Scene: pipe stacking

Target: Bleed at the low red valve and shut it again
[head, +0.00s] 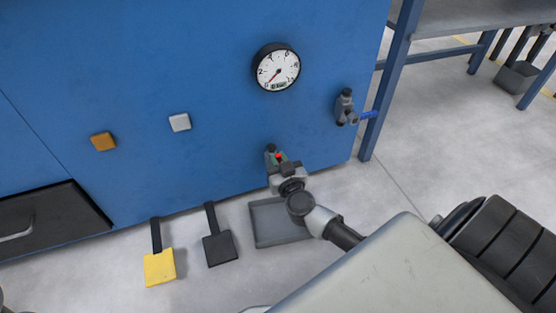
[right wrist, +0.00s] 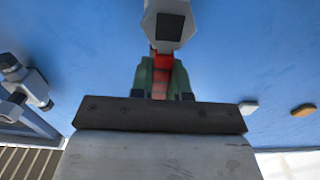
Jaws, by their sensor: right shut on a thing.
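The low red valve (right wrist: 166,24) is a grey fitting on the blue panel, with a red handle (right wrist: 163,63). In the head view only a small red spot of its handle (head: 279,157) shows beside my gripper. My right gripper (head: 276,161) is at this valve. In the right wrist view its greenish fingers (right wrist: 160,80) are shut on the red handle, one on each side. The handle's exact angle and any flow from the outlet are hidden. My left gripper is not in view.
A round gauge (head: 277,68) has its red needle toward the lower left. A valve with a blue handle (head: 368,114) is at right. A grey tray (head: 262,239) lies on the floor below. Yellow (head: 159,267) and black (head: 219,248) pedals stand left of it.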

